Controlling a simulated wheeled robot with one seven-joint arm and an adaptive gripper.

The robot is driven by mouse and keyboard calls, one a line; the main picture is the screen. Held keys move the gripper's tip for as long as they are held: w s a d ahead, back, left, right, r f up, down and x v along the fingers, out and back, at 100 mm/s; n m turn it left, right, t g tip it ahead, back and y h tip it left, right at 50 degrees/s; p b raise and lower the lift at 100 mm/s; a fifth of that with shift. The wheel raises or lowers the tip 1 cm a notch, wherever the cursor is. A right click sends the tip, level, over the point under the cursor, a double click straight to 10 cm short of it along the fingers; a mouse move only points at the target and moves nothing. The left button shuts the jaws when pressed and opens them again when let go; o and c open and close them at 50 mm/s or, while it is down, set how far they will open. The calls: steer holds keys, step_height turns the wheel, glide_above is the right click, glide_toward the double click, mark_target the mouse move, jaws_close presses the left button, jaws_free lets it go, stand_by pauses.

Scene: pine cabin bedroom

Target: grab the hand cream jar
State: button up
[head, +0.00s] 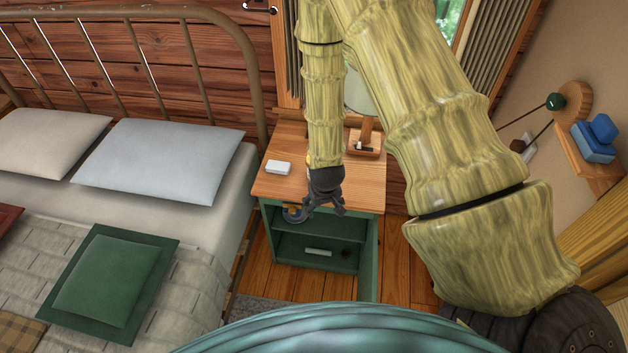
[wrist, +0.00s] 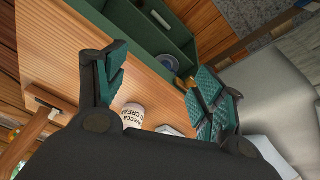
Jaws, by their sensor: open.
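The hand cream jar (wrist: 132,115), white with dark lettering partly reading "CREAM", stands on the wooden top of the nightstand (wrist: 62,72). In the wrist view it shows between the bases of my two fingers, partly covered by the gripper body. In the head view I cannot make it out; my arm covers that part of the top. My gripper (head: 316,207) hangs over the front edge of the nightstand (head: 367,194). It also shows in the wrist view (wrist: 160,66), with its teal-padded fingers spread apart and nothing held between them.
A white box (head: 278,167) lies on the top's left side. The green open shelves (head: 345,228) below hold small items, including a round bluish one (wrist: 169,63). The bed (head: 190,222) is at the left.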

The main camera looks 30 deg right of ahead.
steer(key=w+d+r+m+t+b, duration=0.1)
steer(key=w+d+r+b, duration=0.15)
steer(key=w, duration=0.45)
steer(key=w+d+r+b, duration=0.2)
steer(key=w+r, duration=0.2)
steer(key=w, duration=0.3)
steer(key=shift+w+p+x, duration=0.2)
steer(key=shift+p+x, duration=0.75)
steer(key=shift+x, duration=4.5)
steer(key=shift+d+r, duration=0.1)
steer(key=shift+d, duration=0.1)
steer(key=shift+c, duration=0.2)
steer(key=c, duration=1.1)
steer(key=shift+c, duration=0.2)
